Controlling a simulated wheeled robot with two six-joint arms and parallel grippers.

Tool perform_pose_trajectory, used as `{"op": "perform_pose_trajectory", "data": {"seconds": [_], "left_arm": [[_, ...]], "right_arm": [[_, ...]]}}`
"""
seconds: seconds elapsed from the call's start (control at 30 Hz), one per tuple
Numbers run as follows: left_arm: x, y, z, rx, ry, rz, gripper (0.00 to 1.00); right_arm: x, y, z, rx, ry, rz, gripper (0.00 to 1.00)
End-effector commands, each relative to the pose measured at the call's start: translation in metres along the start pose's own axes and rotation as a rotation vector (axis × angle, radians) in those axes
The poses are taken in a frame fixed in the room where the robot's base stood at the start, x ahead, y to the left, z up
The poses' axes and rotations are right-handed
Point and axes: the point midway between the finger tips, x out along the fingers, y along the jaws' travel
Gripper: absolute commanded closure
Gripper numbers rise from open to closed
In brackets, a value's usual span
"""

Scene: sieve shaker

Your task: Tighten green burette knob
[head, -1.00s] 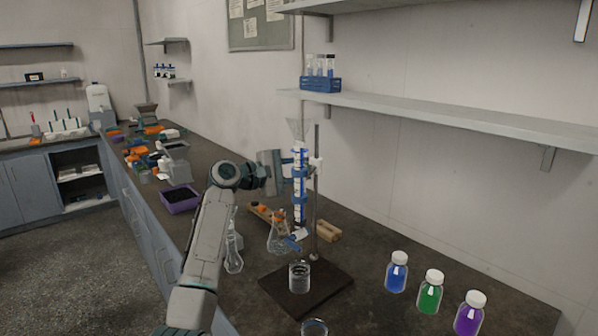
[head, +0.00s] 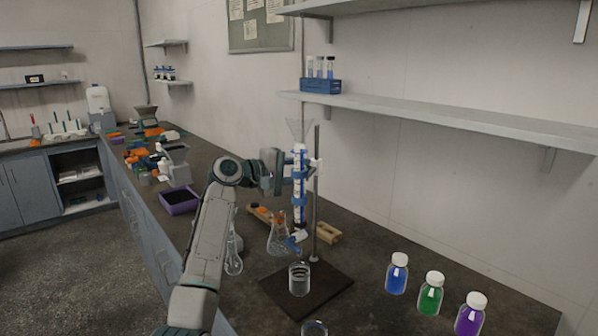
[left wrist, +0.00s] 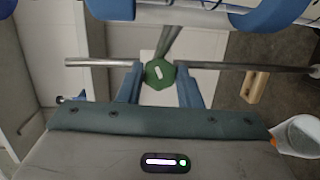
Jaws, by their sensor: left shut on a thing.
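The green burette knob (left wrist: 158,73) is an eight-sided cap with a pale mark, between the two blue fingers of my left gripper (left wrist: 160,88) in the left wrist view. The gripper is shut on it. In the head view my left gripper (head: 286,178) reaches the burette (head: 299,190) from the left, and the knob is hidden there. The burette stands upright on a metal rod (head: 316,200) with a clear funnel (head: 299,130) on top. My right gripper is in neither view now.
A beaker (head: 299,280) stands on the dark stand base (head: 330,285). A flask (head: 278,238) is left of the burette. Blue (head: 397,273), green (head: 431,294) and purple (head: 470,315) bottles stand at the right. A shelf (head: 440,120) overhangs the back.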

Motion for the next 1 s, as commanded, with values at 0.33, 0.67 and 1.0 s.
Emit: {"op": "perform_pose_trajectory", "data": {"seconds": [0.33,0.67,1.0], "left_arm": [[0.0,0.0,0.0,-0.001,0.0,0.0,0.47],[-0.014,-0.002,-0.001,0.0,0.001,0.0,0.47],[-0.08,-0.003,-0.001,0.001,0.003,-0.001,0.47]], "right_arm": [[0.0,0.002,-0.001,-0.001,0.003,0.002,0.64],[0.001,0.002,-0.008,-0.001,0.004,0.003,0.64],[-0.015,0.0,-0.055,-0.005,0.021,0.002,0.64]]}}
